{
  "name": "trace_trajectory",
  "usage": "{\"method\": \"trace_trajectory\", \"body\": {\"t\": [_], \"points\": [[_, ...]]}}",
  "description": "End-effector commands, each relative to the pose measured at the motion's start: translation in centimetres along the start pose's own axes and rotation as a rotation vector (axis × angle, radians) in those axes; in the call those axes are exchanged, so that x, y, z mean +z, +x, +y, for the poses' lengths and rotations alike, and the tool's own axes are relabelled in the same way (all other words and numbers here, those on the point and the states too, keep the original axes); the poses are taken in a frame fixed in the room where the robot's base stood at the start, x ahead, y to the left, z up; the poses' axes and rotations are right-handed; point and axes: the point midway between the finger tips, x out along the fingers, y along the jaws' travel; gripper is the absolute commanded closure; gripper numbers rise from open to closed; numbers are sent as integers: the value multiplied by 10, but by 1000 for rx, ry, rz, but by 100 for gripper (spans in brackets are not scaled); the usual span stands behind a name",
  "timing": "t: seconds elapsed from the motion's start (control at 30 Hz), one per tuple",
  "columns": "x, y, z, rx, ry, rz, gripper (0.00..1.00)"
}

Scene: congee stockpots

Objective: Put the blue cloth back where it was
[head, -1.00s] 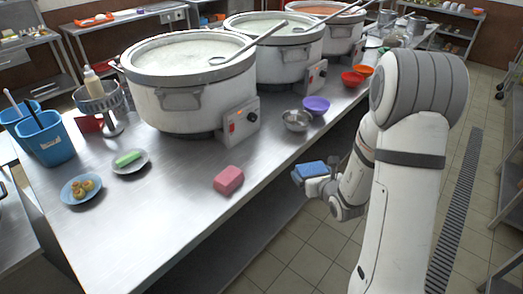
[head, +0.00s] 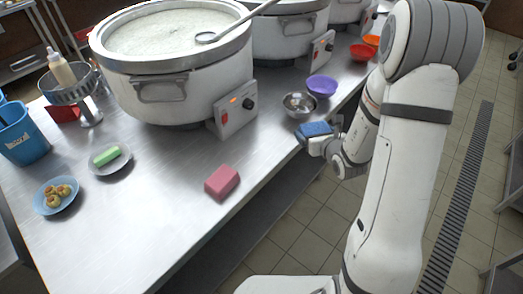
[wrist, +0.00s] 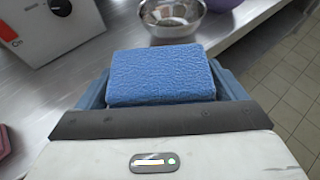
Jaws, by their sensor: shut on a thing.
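The blue cloth (head: 315,129) is a folded, textured block held in my gripper (head: 318,140), near the right edge of the steel table. In the wrist view the blue cloth (wrist: 160,75) sits between the two fingers of my gripper (wrist: 160,95), one on each side. The gripper is shut on it. The cloth is held just in front of a steel bowl (head: 299,104), which also shows at the top of the wrist view (wrist: 172,18). The underside of the cloth is hidden.
A pink block (head: 222,182) lies on the steel table (head: 150,225). A purple bowl (head: 321,86) stands behind the steel bowl. A large pot (head: 180,85) with a control box (head: 235,110) stands at the back. A plate with a green block (head: 110,157) is at left. The front middle of the table is clear.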

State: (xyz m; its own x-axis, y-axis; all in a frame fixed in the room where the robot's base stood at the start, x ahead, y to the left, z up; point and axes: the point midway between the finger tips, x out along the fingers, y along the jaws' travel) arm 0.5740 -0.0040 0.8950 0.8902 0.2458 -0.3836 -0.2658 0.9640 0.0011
Motion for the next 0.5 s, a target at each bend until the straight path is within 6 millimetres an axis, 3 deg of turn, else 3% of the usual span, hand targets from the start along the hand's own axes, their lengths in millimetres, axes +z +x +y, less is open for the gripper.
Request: {"method": "trace_trajectory", "body": {"t": [0.17,0.23,0.5], "points": [[3,5,14,35,-15,-2,31],[8,11,30,88,-40,-6,31],[33,27,125,415,-180,-6,31]]}}
